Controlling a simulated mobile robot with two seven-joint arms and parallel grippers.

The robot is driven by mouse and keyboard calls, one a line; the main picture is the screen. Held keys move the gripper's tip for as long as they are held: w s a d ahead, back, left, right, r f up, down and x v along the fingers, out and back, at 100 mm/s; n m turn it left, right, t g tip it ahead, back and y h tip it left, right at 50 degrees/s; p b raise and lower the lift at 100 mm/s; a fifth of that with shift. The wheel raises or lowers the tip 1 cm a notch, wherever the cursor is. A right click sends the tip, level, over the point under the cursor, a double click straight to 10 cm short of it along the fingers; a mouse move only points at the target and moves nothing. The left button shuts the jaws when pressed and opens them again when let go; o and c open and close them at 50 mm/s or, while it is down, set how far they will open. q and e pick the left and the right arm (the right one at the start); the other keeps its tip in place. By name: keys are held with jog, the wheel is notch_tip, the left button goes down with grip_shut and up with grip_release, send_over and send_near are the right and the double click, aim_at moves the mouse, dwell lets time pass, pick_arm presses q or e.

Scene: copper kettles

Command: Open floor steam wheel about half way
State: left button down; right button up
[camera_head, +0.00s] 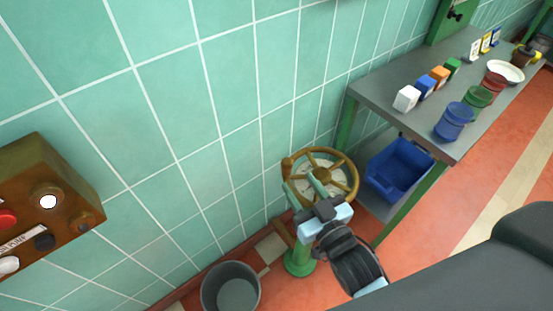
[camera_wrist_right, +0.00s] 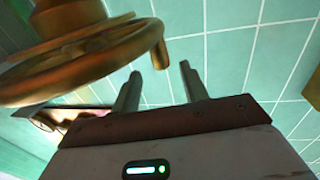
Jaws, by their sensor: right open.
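The steam wheel (camera_head: 353,170) is a brass hand wheel with spokes on a green floor stand (camera_head: 298,262) by the tiled wall. A short handle peg (camera_head: 287,164) sits at its left rim. My right gripper (camera_head: 308,188) is over the near left part of the wheel. In the right wrist view the wheel's rim (camera_wrist_right: 75,68) fills the upper left, and its peg (camera_wrist_right: 160,56) points down toward the gap between the open fingers (camera_wrist_right: 159,82). The fingers appear empty; I cannot tell whether they touch the peg. My left gripper is out of view.
A grey bucket (camera_head: 231,288) stands on the floor left of the stand. A brown control box (camera_head: 45,180) is on the left. A grey table (camera_head: 385,92) with small boxes and jars stands right, with a blue bin (camera_head: 398,170) below.

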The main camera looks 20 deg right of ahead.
aim_at(290, 169)
jog(key=shift+s+r, duration=0.1)
jog(key=shift+s, duration=0.1)
jog(key=shift+r, duration=0.1)
jog(key=w, duration=0.4)
jog(key=w+a, duration=0.1)
jog(key=w, duration=0.1)
jog(key=shift+w, duration=0.7)
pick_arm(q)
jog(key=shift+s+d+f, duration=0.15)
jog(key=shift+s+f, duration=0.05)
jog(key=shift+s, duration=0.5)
pick_arm(e)
jog(key=shift+c, duration=0.3)
grip_shut()
